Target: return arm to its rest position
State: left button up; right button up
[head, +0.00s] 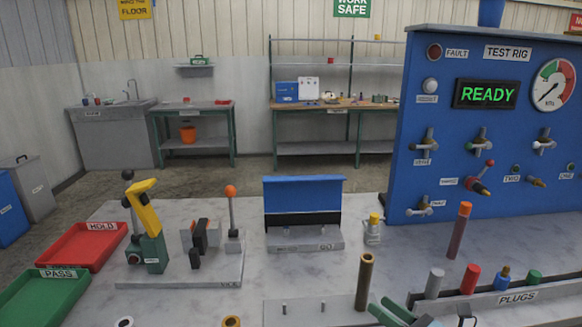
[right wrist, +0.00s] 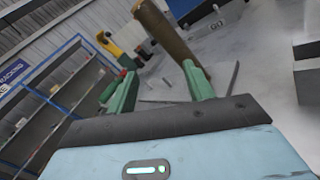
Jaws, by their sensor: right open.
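My right gripper (head: 398,314) shows at the bottom edge of the head view, right of centre, with green fingers. In the right wrist view its two green fingers (right wrist: 158,76) are spread apart, and nothing is clamped between them. A brown tube (head: 364,281) stands upright on the bench just left of the gripper in the head view. In the right wrist view the tube (right wrist: 166,28) rises beyond the fingertips, close to the right-hand finger; I cannot tell if they touch. My left gripper is in neither view.
The blue test rig panel (head: 440,120) reads READY at the right. The plugs rack (head: 505,303) with several coloured plugs stands front right. A yellow-and-green clamp (head: 150,228), a red tray (head: 82,247) and a green tray (head: 45,297) are on the left. Bare bench lies mid-front.

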pick_arm(q)
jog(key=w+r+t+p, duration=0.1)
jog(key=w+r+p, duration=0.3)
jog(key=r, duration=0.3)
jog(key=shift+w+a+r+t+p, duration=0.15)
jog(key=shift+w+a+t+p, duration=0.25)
jog(key=shift+p, duration=0.35)
pick_arm(e)
jog(key=s+f+n+g+h, duration=0.2)
jog(key=s+f+n, duration=0.5)
jog(key=s+n, duration=0.5)
jog(key=s+f+n+g+h, duration=0.2)
jog(key=s+f+n+h, duration=0.2)
jog(key=s+f+n, duration=0.3)
jog(key=s+a+f+n+g+h, duration=0.1)
jog(key=s+f+n+h, duration=0.2)
jog(key=s+f+n, duration=0.4)
jog(key=s+n, duration=0.9)
jog(key=s, duration=0.2)
jog(key=shift+s+n+g+h, duration=0.3)
jog(key=shift+s+g+h, duration=0.1)
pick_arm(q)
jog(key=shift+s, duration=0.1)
